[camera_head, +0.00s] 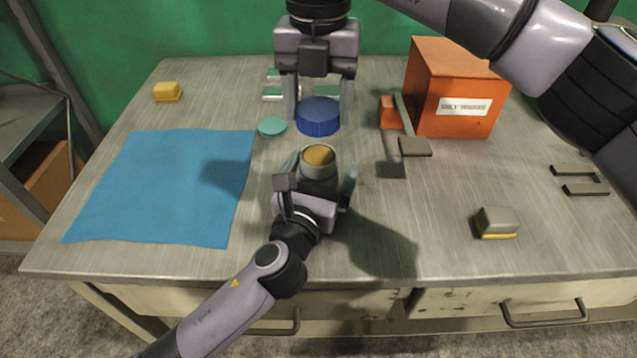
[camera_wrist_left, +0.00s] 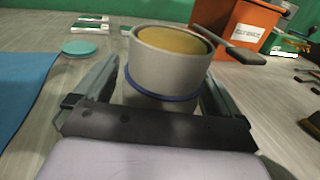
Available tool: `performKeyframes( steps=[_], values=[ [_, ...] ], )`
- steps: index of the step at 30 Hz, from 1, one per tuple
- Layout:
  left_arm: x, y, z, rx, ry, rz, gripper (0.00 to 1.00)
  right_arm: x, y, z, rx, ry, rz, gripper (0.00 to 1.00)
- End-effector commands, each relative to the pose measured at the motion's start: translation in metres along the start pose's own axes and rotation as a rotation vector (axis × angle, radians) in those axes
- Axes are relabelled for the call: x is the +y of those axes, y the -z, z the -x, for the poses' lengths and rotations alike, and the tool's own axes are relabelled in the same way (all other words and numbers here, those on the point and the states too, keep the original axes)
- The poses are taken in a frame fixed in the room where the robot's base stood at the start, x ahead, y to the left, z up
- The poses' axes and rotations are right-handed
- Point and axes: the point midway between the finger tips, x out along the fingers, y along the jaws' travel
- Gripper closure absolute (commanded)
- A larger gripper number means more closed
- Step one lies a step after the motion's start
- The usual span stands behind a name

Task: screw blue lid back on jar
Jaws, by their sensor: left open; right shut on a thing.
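The jar (camera_head: 318,166) stands upright and uncovered on the workbench, with tan contents at its mouth. In the left wrist view the jar (camera_wrist_left: 165,68) is a grey cylinder with a blue ring low on its wall. My left gripper (camera_head: 322,174) is open, with one finger on each side of the jar; gaps show between fingers and wall. The blue lid (camera_head: 318,117) is held by my right gripper (camera_head: 319,112), which is shut on it above and behind the jar. The lid is apart from the jar.
A blue cloth (camera_head: 165,190) lies at left, with a teal disc (camera_head: 272,126) by its corner. A yellow block (camera_head: 167,91) is at back left. An orange box (camera_head: 455,90) stands at back right. A grey and yellow block (camera_head: 496,222) lies front right.

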Motion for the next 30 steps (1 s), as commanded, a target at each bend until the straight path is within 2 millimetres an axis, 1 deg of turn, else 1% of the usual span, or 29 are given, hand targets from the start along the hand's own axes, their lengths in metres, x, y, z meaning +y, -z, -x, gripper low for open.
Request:
performKeyframes(
  steps=[7,8,9,11,12,14,15,17,20,27,30],
  values=[
    [0.0,0.0,0.0,0.0,0.0,0.001,0.03,0.0,0.0,0.0,0.0,0.0,0.0,0.64],
    [0.0,0.0,0.0,-0.001,0.0,0.001,0.12,0.0,0.0,0.0,0.0,0.0,0.0,0.64],
    [0.0,0.0,0.0,-0.001,0.0,0.001,0.25,0.0,0.0,0.0,0.0,0.0,0.0,0.64],
    [0.0,0.0,0.0,-0.001,0.0,0.001,0.45,0.0,0.0,0.0,0.0,0.0,0.0,0.64],
    [0.0,0.0,0.0,-0.001,0.0,0.001,0.58,0.0,0.0,0.0,0.0,0.0,0.0,0.64],
    [0.0,0.0,0.0,-0.001,0.0,0.001,0.77,0.0,0.0,0.0,0.0,0.0,0.0,0.64],
    [0.0,0.0,0.0,-0.001,0.0,0.001,0.83,0.0,0.0,0.0,0.0,0.0,0.0,0.64],
    [0.0,0.0,0.0,-0.001,0.0,0.001,0.83,0.0,0.0,-0.001,0.0,0.0,0.0,0.64],
    [0.0,0.0,0.0,0.0,0.0,0.001,0.83,0.0,0.0,-0.009,0.002,0.002,0.0,0.64],
    [0.0,0.0,0.0,-0.001,0.0,0.0,0.83,-0.001,0.0,-0.043,0.002,0.002,0.0,0.64],
    [0.0,0.0,0.0,0.0,0.0,0.0,0.83,0.0,0.0,-0.05,0.001,0.0,0.0,0.64]
  ],
)
